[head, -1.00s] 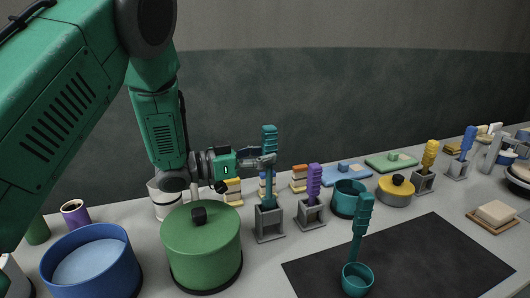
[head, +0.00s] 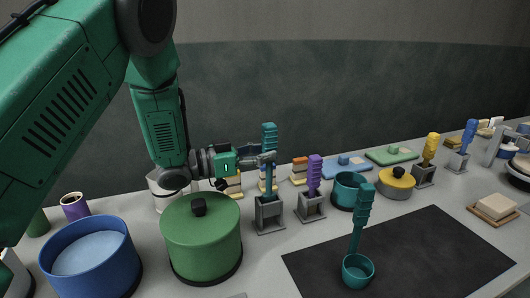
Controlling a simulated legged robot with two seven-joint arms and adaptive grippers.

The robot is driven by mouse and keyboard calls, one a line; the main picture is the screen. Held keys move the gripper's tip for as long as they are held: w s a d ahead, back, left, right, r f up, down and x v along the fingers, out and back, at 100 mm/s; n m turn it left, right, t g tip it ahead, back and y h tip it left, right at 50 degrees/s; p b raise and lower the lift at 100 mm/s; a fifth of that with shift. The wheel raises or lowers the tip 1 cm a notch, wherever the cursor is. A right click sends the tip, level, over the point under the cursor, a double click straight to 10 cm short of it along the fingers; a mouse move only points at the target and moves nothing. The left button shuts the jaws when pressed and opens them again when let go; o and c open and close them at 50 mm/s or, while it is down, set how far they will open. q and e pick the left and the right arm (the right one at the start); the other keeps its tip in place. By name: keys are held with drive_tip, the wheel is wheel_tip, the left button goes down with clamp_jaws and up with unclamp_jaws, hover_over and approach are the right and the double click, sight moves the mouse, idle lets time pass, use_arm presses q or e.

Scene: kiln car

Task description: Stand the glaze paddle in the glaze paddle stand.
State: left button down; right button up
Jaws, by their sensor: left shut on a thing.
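The teal glaze paddle (head: 269,137) stands upright, with its ribbed handle up. My left gripper (head: 267,160) is shut on it just below the handle. The grey glaze paddle stand (head: 270,216) is right under it. The shaft runs down to the stand's open top, and its lower end is hidden inside or behind the rim. I cannot tell how deep it sits. My right gripper is not in view.
A green lidded pot (head: 202,240) and a blue bowl (head: 92,258) stand at the left. A purple-handled paddle (head: 315,172) stands in a stand close by on the right. A teal cup with a ribbed handle (head: 357,270) is on the dark mat (head: 430,250).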

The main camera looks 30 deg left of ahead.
sight(264, 125)
use_arm(q)
drive_tip(key=shift+f, duration=0.2)
drive_tip(key=c, duration=1.2)
unclamp_jaws()
drive_tip(key=shift+o, duration=0.2)
wheel_tip(264, 125, up, 10)
drive_tip(key=shift+f, duration=0.1)
